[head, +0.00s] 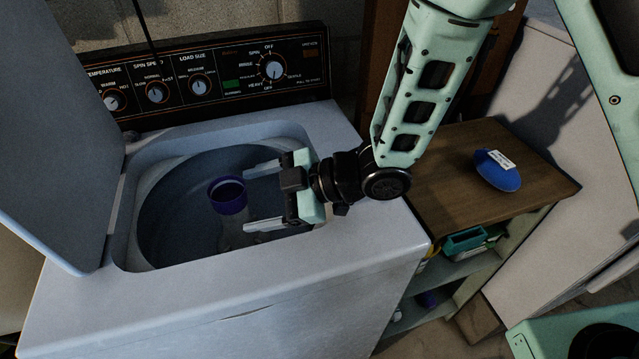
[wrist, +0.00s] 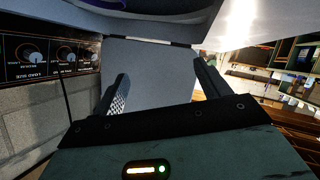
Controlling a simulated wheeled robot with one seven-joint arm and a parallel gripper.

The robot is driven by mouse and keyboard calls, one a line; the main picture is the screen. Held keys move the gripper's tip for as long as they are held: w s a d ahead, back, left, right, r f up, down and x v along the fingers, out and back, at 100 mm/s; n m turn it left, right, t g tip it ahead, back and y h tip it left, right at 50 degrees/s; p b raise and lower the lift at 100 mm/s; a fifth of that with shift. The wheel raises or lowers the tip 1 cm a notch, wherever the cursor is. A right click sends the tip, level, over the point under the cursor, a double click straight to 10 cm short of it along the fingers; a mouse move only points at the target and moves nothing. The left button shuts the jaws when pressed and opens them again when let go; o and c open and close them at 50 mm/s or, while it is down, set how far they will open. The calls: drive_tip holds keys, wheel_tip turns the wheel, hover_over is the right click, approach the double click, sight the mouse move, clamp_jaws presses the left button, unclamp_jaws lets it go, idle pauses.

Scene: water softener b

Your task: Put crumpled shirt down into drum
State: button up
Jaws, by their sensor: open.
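The white top-loading washer (head: 215,300) has its lid (head: 60,150) raised, and its dark drum (head: 175,220) lies open. A purple-topped agitator (head: 228,196) stands in the middle of the drum. My gripper (head: 247,200) is over the right part of the drum opening, pointing left with its fingers apart. In the wrist view my gripper (wrist: 158,85) is also open, with nothing between its fingers. I cannot make out a crumpled shirt in either view. Part of the drum's right side is hidden behind my gripper.
The control panel (head: 220,80) runs along the washer's back. A wooden-topped shelf unit (head: 440,200) stands to the right, with a blue oval item (head: 497,170) on top. The raised lid bounds the opening on the left.

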drive_tip(key=d+r+m+t+h+b, duration=0.1)
drive_tip(key=d+r+m+t+h, duration=0.3)
drive_tip(key=d+m+h, duration=0.85)
drive_tip(key=s+d+r+g, duration=0.1)
drive_tip(key=s+d, duration=0.3)
drive_tip(key=s, duration=0.4)
drive_tip(key=s+d+r+m+g, duration=0.1)
drive_tip(key=s+d+g, duration=0.3)
drive_tip(key=s, duration=0.3)
drive_tip(key=shift+s+d+r+h, duration=0.2)
drive_tip(key=shift+s+d+h, duration=0.1)
drive_tip(key=shift+s+h, duration=0.1)
